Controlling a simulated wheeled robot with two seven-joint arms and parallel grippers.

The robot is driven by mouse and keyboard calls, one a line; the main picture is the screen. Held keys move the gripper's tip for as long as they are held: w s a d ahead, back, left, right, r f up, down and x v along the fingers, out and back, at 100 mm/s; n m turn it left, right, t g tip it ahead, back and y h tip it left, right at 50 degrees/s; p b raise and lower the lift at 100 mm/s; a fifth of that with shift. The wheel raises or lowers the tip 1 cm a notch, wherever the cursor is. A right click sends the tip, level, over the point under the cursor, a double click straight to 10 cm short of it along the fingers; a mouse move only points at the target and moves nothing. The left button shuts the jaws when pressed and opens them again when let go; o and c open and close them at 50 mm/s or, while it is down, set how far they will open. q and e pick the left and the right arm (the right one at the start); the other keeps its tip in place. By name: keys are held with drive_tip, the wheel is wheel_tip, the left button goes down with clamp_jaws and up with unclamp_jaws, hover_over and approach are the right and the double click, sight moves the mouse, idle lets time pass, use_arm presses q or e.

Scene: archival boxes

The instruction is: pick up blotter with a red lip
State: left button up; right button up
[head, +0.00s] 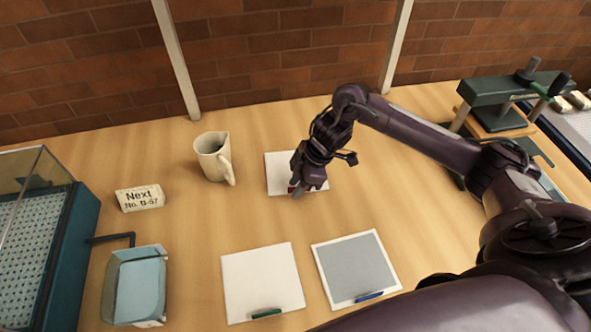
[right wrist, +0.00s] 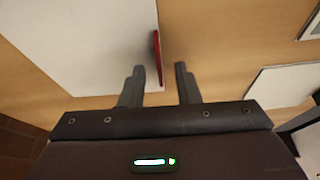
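The blotter with a red lip (head: 279,167) is a white sheet lying flat on the table under my right gripper. Its red lip (right wrist: 157,58) shows in the right wrist view on the sheet's edge, in line with the gap between my fingers. In the head view the gripper hides most of the lip. My right gripper (head: 296,189) is open, fingers pointing down, with one finger to each side of the lip in the right wrist view (right wrist: 160,80). I cannot tell whether it touches the lip. My left gripper is not in view.
A white blotter with a green lip (head: 261,278) and a grey-faced one with a blue lip (head: 355,266) lie in front. A jug (head: 212,156), a sign (head: 140,198), a blue tray (head: 136,285) and a glass-sided case (head: 70,250) stand left. A green press (head: 505,92) stands right.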

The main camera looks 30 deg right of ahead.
clamp_jaws()
drive_tip(key=shift+r, duration=0.15)
